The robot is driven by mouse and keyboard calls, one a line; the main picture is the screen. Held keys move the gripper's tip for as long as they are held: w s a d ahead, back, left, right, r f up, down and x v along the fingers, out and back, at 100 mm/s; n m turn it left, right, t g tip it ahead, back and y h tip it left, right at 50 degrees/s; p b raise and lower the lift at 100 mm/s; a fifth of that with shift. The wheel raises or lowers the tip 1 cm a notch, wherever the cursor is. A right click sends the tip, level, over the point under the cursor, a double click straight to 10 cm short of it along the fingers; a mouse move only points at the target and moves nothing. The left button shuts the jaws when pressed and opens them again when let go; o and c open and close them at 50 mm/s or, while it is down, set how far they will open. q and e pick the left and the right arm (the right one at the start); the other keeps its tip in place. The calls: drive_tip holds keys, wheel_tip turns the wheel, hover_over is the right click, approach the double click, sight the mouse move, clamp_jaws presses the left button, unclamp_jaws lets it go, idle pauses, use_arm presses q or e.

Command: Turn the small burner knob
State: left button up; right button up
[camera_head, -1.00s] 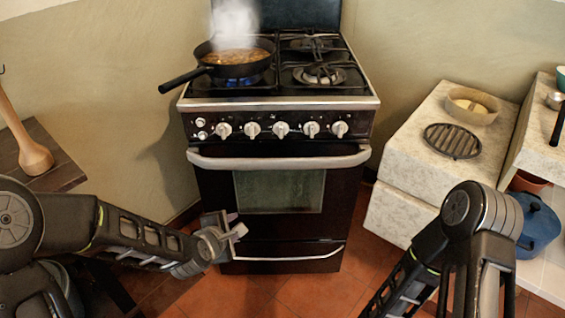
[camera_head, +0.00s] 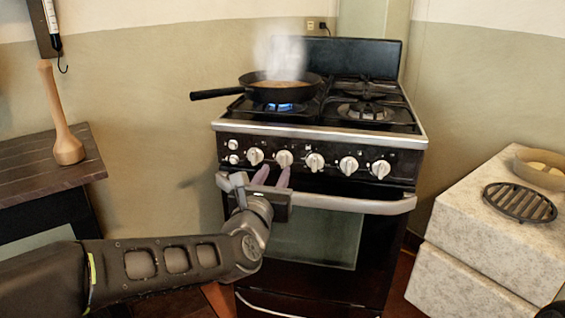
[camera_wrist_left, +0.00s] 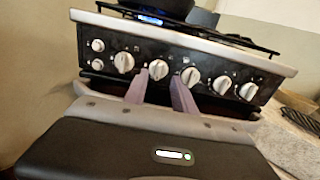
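The stove's front panel carries a row of several white knobs and two small buttons at its left end. The leftmost knob (camera_head: 255,156) and the second knob (camera_head: 284,159) are nearest my left gripper (camera_head: 273,175). I cannot tell which knob serves the small burner. My left gripper is open, with its two purple-grey fingers apart and pointing at the panel, above the oven handle. In the left wrist view, the second knob (camera_wrist_left: 158,70) shows between the fingertips (camera_wrist_left: 160,76); contact cannot be made out. My right gripper is out of view.
The oven handle (camera_head: 372,204) juts out below the knobs, close under my left gripper. A stone counter with a round grate (camera_head: 520,202) stands right; a wooden table (camera_head: 45,168) stands left.

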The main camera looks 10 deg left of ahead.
sight(283, 158)
use_arm(q)
drive_tip(key=w, duration=0.7)
drive_tip(key=shift+w, duration=0.1)
clamp_jaws()
idle(0.5)
